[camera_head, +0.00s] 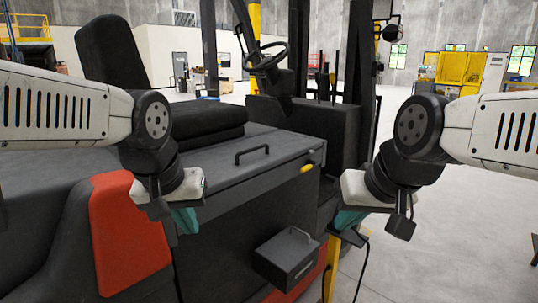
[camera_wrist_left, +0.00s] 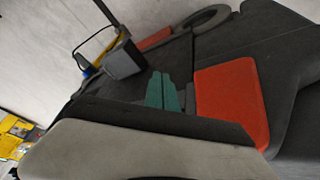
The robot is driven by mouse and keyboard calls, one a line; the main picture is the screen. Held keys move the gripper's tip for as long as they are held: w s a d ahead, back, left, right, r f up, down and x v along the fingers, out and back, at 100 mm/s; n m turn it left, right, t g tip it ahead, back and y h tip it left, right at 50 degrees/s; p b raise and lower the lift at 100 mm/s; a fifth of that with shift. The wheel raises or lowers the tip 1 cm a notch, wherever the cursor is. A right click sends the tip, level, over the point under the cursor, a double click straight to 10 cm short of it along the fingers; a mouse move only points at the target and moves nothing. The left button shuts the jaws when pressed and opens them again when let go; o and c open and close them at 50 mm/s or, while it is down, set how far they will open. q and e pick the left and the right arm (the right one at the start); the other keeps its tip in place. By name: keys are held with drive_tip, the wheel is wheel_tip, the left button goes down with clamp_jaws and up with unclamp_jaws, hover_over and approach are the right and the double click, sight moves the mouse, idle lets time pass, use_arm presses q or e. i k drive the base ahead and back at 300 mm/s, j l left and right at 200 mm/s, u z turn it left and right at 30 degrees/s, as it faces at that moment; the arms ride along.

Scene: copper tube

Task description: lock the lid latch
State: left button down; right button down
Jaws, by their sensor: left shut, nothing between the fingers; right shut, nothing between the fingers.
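The dark grey lid (camera_head: 225,180) lies closed on the body of a forklift, with a black bar handle (camera_head: 252,153) on top. A small yellow latch (camera_head: 307,168) sits at the lid's right front corner. My left gripper (camera_head: 186,220) is shut and empty, its teal fingers in front of the forklift's side, left of and below the latch. These fingers also show side by side in the left wrist view (camera_wrist_left: 160,92). My right gripper (camera_head: 347,219) is shut and empty, right of and below the latch and apart from it.
A dark box (camera_head: 285,262) with a handle juts from the forklift's side. A yellow post (camera_head: 330,272) and black cable (camera_head: 363,265) are beneath my right gripper. An orange-red panel (camera_head: 125,235) is left of my left gripper. Seat (camera_head: 115,55) and steering wheel (camera_head: 267,58) stand behind.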

sight(306, 167)
drive_tip(key=i+l+z, duration=0.15)
drive_tip(key=i, duration=0.25)
drive_tip(key=i+l+z, duration=0.1)
drive_tip(key=i, duration=0.35)
